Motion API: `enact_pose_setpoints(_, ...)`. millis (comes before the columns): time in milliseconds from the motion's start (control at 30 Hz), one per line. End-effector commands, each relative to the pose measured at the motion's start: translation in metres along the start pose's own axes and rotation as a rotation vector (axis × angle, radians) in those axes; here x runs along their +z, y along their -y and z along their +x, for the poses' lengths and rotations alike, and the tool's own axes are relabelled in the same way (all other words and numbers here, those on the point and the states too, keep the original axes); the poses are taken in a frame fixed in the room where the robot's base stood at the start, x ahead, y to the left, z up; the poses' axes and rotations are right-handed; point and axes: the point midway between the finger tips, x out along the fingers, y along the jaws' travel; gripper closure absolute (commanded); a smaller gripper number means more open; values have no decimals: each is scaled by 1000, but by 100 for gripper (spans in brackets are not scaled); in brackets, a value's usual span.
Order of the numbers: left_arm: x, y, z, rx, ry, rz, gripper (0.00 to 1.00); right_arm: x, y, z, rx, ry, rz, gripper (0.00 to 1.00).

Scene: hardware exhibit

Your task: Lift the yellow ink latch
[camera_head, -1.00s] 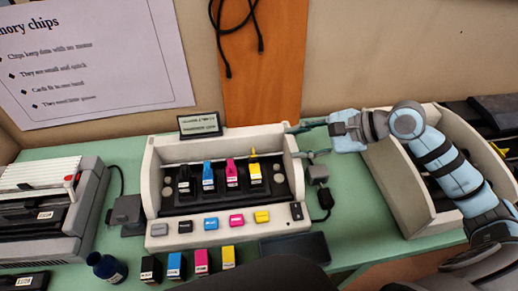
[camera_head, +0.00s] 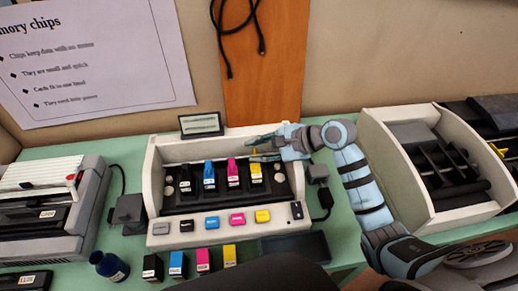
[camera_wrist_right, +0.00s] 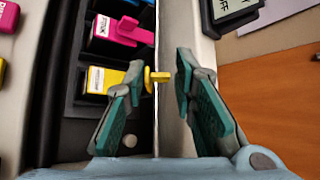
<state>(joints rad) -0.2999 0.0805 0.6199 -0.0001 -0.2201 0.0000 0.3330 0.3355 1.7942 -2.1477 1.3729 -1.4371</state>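The yellow ink cartridge (camera_head: 255,175) sits in the right-hand slot of the white printer carriage (camera_head: 153,180). Its yellow latch (camera_wrist_right: 160,77) sticks out as a small tab in the right wrist view, between the fingertips of my right gripper (camera_wrist_right: 160,70). My left gripper is not in view.
Magenta (camera_head: 233,172), cyan (camera_head: 209,177) and black (camera_head: 185,182) cartridges stand left of the yellow one. A small display (camera_head: 201,123) stands behind. Loose cartridges and a blue bottle (camera_head: 109,266) sit in front.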

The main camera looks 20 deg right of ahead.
Motion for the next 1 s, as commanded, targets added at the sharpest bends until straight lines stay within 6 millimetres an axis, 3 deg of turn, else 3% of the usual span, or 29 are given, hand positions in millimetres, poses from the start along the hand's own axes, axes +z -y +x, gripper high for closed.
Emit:
enact_pose_setpoints(133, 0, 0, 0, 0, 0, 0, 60, 0, 0, 0, 0, 0, 0, 100)
enact_pose_setpoints(567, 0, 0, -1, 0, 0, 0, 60, 0, 6, 0, 48, 0, 50, 100)
enact_pose_setpoints(1000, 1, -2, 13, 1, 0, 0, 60, -7, 22, 7, 280, 2, 283, 100)
